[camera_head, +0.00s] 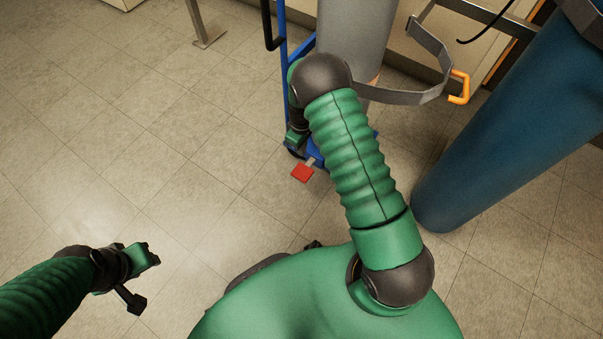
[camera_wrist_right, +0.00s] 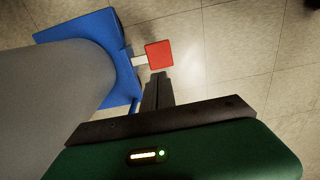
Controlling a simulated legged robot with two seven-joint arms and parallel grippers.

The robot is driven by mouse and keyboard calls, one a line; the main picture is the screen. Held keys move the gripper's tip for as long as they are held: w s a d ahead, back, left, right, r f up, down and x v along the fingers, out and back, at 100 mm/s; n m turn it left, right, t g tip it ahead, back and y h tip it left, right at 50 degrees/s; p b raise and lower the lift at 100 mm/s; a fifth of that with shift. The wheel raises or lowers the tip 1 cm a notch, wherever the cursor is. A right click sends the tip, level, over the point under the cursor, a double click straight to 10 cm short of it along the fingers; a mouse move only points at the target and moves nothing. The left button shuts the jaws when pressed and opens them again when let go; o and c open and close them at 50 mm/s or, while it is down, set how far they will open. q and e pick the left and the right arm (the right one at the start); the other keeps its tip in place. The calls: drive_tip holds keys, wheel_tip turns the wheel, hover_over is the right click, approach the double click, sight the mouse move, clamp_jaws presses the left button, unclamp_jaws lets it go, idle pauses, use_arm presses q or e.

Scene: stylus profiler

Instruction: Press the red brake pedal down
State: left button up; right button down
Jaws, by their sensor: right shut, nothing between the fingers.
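The red brake pedal (camera_head: 302,173) sticks out from the blue cart base (camera_head: 317,150) low over the floor. In the right wrist view the red pedal (camera_wrist_right: 159,55) sits on a short pale arm from the blue base (camera_wrist_right: 82,45). My right gripper (camera_wrist_right: 157,88) is shut and empty, its tips just short of the pedal's edge in that picture. I cannot tell its height above the pedal or whether it touches. In the head view my right gripper (camera_head: 294,140) is small and partly hidden beside the cart. My left gripper (camera_head: 150,256) hangs over bare floor, its jaws unclear.
A grey cylinder (camera_head: 350,35) stands on the cart, beside its blue frame (camera_head: 283,70). A large blue cylinder (camera_head: 510,120) stands at the right. A grey bracket with an orange hook (camera_head: 460,88) is between them. Tiled floor (camera_head: 110,130) at the left is clear.

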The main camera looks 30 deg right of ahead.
drive_tip(key=shift+a+r, duration=0.1)
drive_tip(key=shift+r, duration=0.05)
wheel_tip(320, 180, down, 14)
drive_tip(key=b, duration=0.9)
drive_tip(key=h+p, duration=0.1)
drive_tip(key=f+h+p, duration=0.1)
drive_tip(key=p, duration=0.1)
drive_tip(key=shift+s+a+f+t, duration=0.15)
drive_tip(key=shift+s+a+t, duration=0.1)
drive_tip(key=shift+a+t, duration=0.15)
wheel_tip(320, 180, down, 2)
drive_tip(key=shift+f, duration=0.1)
